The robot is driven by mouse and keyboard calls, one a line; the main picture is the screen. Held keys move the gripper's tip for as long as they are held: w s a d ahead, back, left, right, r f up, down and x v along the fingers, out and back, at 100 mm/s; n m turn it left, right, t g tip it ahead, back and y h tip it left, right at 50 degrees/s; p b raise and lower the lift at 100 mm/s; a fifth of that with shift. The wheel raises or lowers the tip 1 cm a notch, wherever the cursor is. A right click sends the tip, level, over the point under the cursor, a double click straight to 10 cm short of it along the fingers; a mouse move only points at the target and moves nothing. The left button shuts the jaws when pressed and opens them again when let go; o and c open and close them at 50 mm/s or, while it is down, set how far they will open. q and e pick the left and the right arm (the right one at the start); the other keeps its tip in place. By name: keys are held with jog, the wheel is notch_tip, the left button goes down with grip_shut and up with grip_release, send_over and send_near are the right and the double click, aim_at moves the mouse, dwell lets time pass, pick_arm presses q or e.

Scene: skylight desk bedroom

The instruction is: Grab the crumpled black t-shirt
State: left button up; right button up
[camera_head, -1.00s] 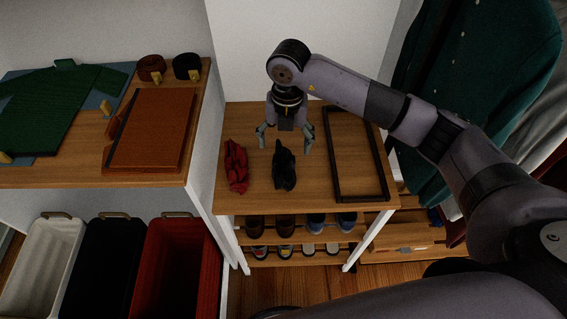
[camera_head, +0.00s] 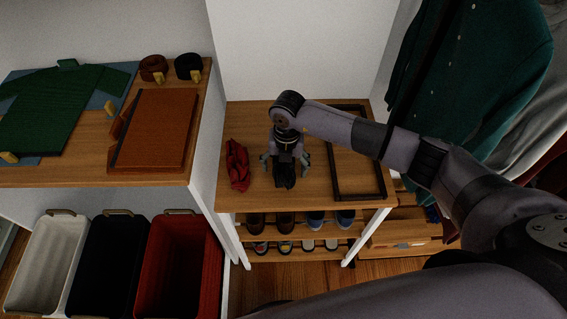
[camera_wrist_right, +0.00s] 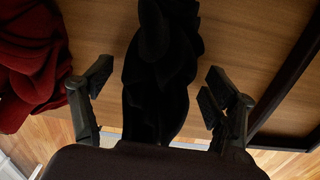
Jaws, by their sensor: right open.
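The crumpled black t-shirt (camera_head: 285,180) lies on the wooden top of the shoe shelf, partly hidden by my gripper in the head view. In the right wrist view the black t-shirt (camera_wrist_right: 160,75) runs between my two fingers. My right gripper (camera_head: 286,163) is open and low over the shirt, with one finger on each side of it. In the wrist view the right gripper (camera_wrist_right: 152,92) shows a gap between each finger and the cloth. My left gripper is not in view.
A crumpled red cloth (camera_head: 237,165) lies left of the black shirt. A dark empty frame (camera_head: 383,180) lies to the right. Shoes (camera_head: 286,222) stand on shelves below. A red bin (camera_head: 158,262) and a desk (camera_head: 60,176) are at left.

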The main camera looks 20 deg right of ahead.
jog(key=c, duration=1.3)
